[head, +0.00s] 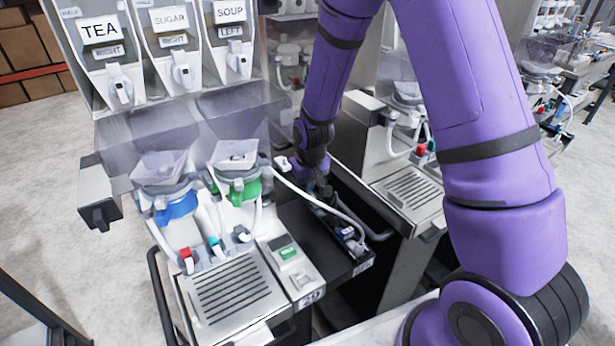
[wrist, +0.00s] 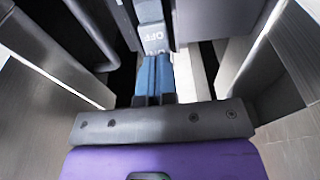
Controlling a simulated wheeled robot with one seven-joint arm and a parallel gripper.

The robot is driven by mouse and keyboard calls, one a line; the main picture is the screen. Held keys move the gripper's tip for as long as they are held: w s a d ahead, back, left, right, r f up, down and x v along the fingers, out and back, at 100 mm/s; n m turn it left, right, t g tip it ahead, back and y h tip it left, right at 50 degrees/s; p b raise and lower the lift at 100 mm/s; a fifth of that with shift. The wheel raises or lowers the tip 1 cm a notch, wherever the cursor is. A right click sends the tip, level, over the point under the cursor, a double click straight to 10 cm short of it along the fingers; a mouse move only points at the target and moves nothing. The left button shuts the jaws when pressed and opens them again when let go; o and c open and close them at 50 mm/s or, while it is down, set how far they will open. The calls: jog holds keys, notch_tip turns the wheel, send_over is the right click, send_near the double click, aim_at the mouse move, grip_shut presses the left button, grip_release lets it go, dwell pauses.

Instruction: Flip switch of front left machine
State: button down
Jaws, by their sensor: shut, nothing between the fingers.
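The dispenser machine (head: 270,120) on the left has hoppers labelled TEA, SUGAR and SOUP. My arm reaches down along its right side, into the gap beside a second machine. My gripper shows in the wrist view (wrist: 153,62), its blue fingers shut together with nothing between them. Just beyond the fingertips is a grey switch part (wrist: 154,38) marked OFF. The fingertips line up with it and look very near; I cannot tell whether they touch. In the head view my wrist hides the fingertips and the switch.
A second machine with a drip grille (head: 411,190) stands close on the right. A black panel (head: 300,222) lies below my wrist, with a white hose (head: 300,195) crossing over it. In the wrist view, metal walls (wrist: 50,85) stand close on both sides.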

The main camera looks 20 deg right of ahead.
aim_at(310, 195)
jog(key=shift+f, duration=0.1)
dwell(0.3)
jog(key=shift+w+f+g, duration=0.1)
jog(key=shift+f+g, duration=0.15)
jog(key=shift+g, duration=0.15)
jog(key=shift+f, duration=0.25)
jog(key=shift+s+g, duration=0.25)
jog(key=shift+g, duration=0.05)
jog(key=shift+s+d+r, duration=0.15)
jog(key=shift+s, duration=0.45)
jog(key=shift+w+r, duration=0.15)
jog(key=shift+r, duration=0.5)
notch_tip(310, 195, up, 13)
jog(key=shift+s, duration=0.25)
